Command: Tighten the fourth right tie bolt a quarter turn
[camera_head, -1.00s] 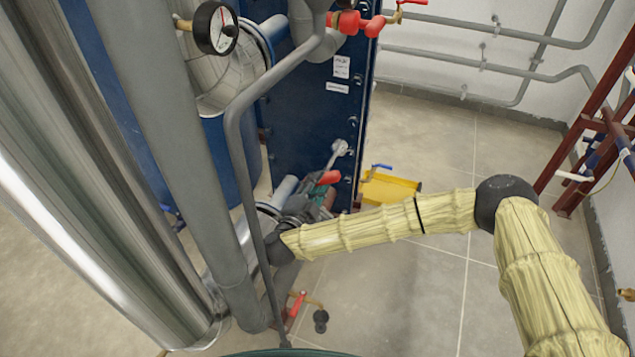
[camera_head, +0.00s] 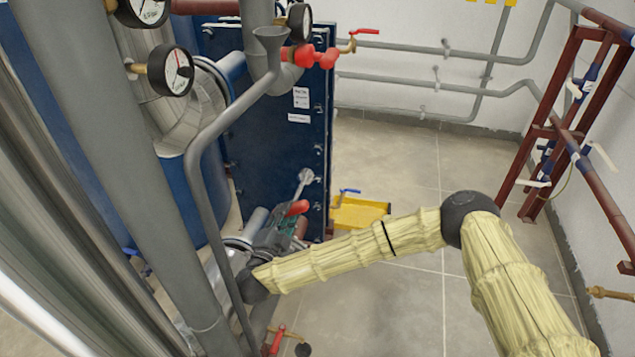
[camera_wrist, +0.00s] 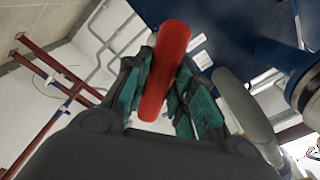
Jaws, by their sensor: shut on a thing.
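The blue end plate (camera_head: 270,125) of the exchanger stands upright, with tie bolts (camera_head: 318,148) along its right edge. A grey wrench head (camera_head: 306,175) is low at that right edge, apparently at a bolt; exact seating is too small to tell. Its red handle (camera_head: 297,208) comes down toward my gripper (camera_head: 286,224). In the wrist view the red handle (camera_wrist: 166,70) lies between the teal pads of my gripper (camera_wrist: 160,85), which is shut on it. The bolt under the wrench head is hidden.
A grey pipe (camera_head: 200,165) and gauges (camera_head: 176,70) stand left of my gripper. A red valve (camera_head: 308,57) is above. A yellow box (camera_head: 358,212) is on the floor behind. A dark red pipe rack (camera_head: 570,110) is at the right. Open floor lies between.

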